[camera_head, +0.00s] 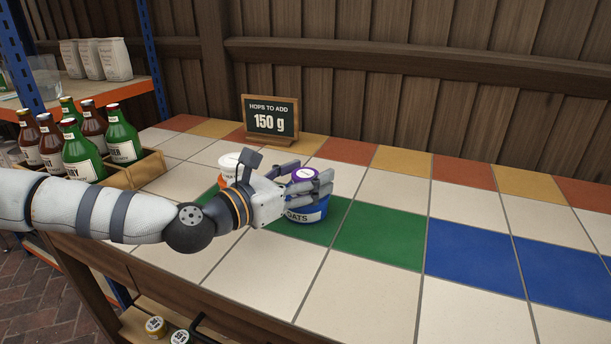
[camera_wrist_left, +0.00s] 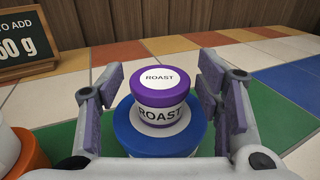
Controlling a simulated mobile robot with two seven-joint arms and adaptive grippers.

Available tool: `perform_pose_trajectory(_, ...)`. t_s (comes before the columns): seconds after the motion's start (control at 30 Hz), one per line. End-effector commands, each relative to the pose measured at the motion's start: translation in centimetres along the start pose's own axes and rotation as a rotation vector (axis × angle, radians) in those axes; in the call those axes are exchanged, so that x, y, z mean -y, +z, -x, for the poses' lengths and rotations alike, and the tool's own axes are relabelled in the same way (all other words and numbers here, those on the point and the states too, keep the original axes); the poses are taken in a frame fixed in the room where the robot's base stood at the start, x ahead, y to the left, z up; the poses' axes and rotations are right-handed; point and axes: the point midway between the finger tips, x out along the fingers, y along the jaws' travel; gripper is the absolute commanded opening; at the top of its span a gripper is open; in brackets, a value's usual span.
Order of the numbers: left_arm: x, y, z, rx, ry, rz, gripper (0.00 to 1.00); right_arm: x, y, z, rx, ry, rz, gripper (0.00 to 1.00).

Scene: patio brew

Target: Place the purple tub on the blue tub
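The purple tub (camera_wrist_left: 160,76), with white ROAST labels, stands upright on top of the blue tub (camera_wrist_left: 124,135) in the left wrist view, and appears to rest on it. In the head view the purple tub's lid (camera_head: 304,173) shows above the blue tub (camera_head: 318,212), whose label ends in OATS. My left gripper (camera_head: 308,182) is around the purple tub, one finger on each side. In the left wrist view its fingers (camera_wrist_left: 162,100) are spread, with a small gap at the left; contact at the right is unclear. My right gripper is out of view.
An orange tub with a white lid (camera_head: 229,162) stands behind my left wrist. A sign reading 150 g (camera_head: 270,118) stands at the back. A wooden crate (camera_head: 146,168) of bottles is at the left. The tiled counter at the right (camera_head: 450,210) is clear.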

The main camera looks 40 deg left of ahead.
Motion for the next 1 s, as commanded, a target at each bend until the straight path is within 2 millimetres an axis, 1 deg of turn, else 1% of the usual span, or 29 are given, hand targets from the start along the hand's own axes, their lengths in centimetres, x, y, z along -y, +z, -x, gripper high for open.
perform_pose_trajectory(0.13,0.0,0.0,0.0,0.0,0.0,0.0,0.59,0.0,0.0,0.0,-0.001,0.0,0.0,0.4)
perform_pose_trajectory(0.23,0.0,0.7,0.1,0.003,0.001,-0.001,0.59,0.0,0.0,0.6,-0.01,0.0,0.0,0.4)
perform_pose_trajectory(0.37,-0.2,0.4,2.6,0.001,0.004,0.003,0.59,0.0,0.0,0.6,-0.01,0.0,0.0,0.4)
perform_pose_trajectory(0.5,-0.1,0.5,6.3,0.003,0.006,0.005,0.59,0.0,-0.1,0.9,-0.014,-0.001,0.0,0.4)
perform_pose_trajectory(0.6,-0.2,0.5,8.7,0.003,0.006,0.005,0.59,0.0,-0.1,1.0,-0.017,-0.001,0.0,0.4)
perform_pose_trajectory(0.7,-0.2,0.6,10.5,0.004,0.005,0.001,0.59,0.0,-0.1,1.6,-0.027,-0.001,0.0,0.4)
perform_pose_trajectory(0.83,-0.1,0.5,11.8,0.004,0.003,0.0,0.59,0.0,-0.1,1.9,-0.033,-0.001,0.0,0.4)
perform_pose_trajectory(1.0,0.1,0.3,12.0,0.001,-0.001,0.0,0.59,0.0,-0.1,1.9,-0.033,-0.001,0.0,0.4)
